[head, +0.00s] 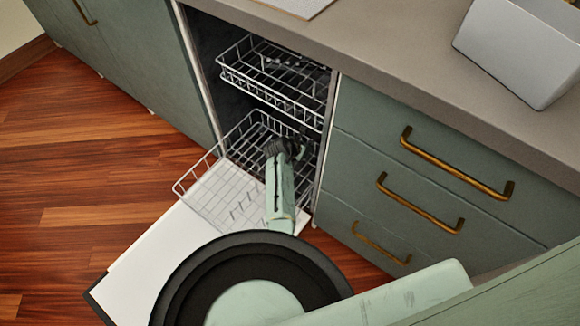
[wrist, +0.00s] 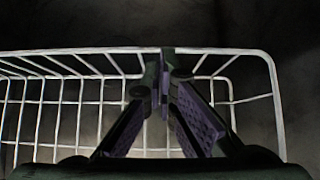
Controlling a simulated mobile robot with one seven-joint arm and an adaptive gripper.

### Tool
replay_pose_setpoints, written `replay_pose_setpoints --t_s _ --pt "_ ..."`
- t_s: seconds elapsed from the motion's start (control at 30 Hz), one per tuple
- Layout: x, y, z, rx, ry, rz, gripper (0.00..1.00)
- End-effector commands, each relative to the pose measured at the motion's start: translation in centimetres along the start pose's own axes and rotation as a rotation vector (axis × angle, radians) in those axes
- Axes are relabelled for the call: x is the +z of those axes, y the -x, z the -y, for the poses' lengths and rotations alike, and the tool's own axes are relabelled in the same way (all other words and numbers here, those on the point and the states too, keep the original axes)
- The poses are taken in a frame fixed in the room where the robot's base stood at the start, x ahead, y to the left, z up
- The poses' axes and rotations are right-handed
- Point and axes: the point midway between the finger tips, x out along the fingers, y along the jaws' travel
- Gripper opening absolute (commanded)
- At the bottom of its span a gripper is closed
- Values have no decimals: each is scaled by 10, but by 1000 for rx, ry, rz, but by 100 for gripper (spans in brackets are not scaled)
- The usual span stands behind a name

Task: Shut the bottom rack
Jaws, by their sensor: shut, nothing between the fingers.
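The bottom rack (head: 197,172) is a white wire basket. It is pulled out of the dishwasher, its front part over the lowered white door (head: 150,258). My gripper (head: 290,146) is above the rack toward its right side, near the dishwasher opening. In the wrist view my gripper (wrist: 164,70) is shut and empty, its fingertips together. There the white wire rim of a rack (wrist: 90,51) runs across behind the fingertips. I cannot tell whether the fingertips touch the wire. My arm hides part of the bottom rack in the head view.
The upper rack (head: 258,74) sits above, partly slid out. Green drawers (head: 400,205) with brass handles stand to the right. A grey counter (head: 390,75) runs over the top, with a pale box (head: 515,50) on it. The wooden floor (head: 110,150) at left is clear.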

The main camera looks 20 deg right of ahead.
Motion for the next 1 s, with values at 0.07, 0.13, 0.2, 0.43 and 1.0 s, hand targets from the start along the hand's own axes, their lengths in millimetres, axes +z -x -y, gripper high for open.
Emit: replay_pose_setpoints --t_s 0.07,0.13,0.2,0.43,1.0 --pt "17 -22 0 -3 -4 2 0" --pt "31 -37 0 -1 -4 2 0" --pt "43 -51 1 -3 -2 2 0" --pt "74 -82 0 -1 -1 0 0" --pt "92 -93 0 -1 1 -1 0"
